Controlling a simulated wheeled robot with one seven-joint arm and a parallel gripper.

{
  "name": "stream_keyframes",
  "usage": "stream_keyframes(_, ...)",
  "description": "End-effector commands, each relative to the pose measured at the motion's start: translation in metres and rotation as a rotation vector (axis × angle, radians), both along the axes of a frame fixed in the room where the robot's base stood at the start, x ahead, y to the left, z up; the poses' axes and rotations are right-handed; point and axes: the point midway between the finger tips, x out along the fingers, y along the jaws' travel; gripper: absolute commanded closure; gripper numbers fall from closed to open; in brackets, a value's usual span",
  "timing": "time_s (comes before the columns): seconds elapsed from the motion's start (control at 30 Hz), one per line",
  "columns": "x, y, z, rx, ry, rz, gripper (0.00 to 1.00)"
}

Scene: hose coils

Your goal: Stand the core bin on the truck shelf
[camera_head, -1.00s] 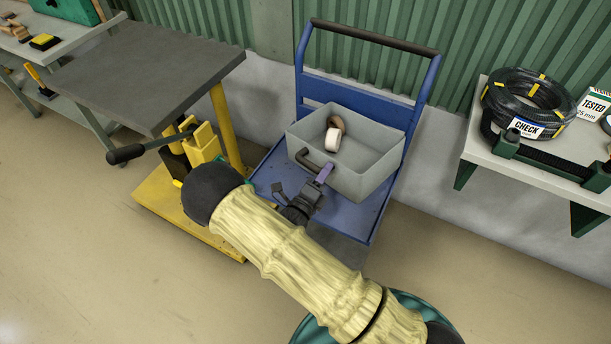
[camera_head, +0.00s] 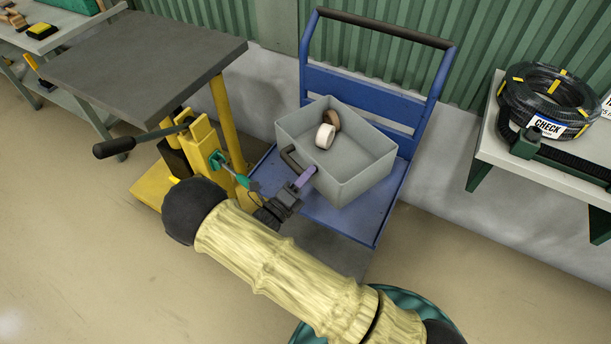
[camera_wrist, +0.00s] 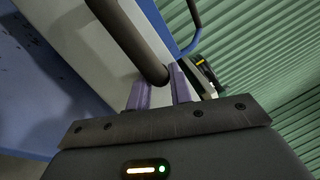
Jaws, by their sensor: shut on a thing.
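The core bin (camera_head: 360,182) is an open grey box in the head view, with a white roll (camera_head: 325,136) and a brown roll (camera_head: 332,118) inside. My gripper (camera_head: 304,177) is shut on the bin's dark handle (camera_head: 289,158) at its near left side. In the wrist view my purple fingers (camera_wrist: 160,88) are at the handle bar (camera_wrist: 128,38), beside the bin's pale wall (camera_wrist: 82,32). The bin is over the blue truck's shelf (camera_head: 345,222), turned relative to it. I cannot tell whether its underside touches the shelf.
The truck's push handle (camera_head: 385,29) rises behind the bin. A yellow lift table with a grey top (camera_head: 150,65) stands close on the left. A bench (camera_head: 515,160) with a black hose coil (camera_head: 548,98) is at the right. Open floor lies in front.

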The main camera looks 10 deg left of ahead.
Motion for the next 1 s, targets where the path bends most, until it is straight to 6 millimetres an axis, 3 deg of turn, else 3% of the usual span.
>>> stream_keyframes(0.7, -0.001, 0.002, -0.049, 0.014, -0.032, 0.006, 1.00)
stream_keyframes(1.0, -0.001, 0.002, -0.056, 0.015, -0.033, 0.006, 1.00)
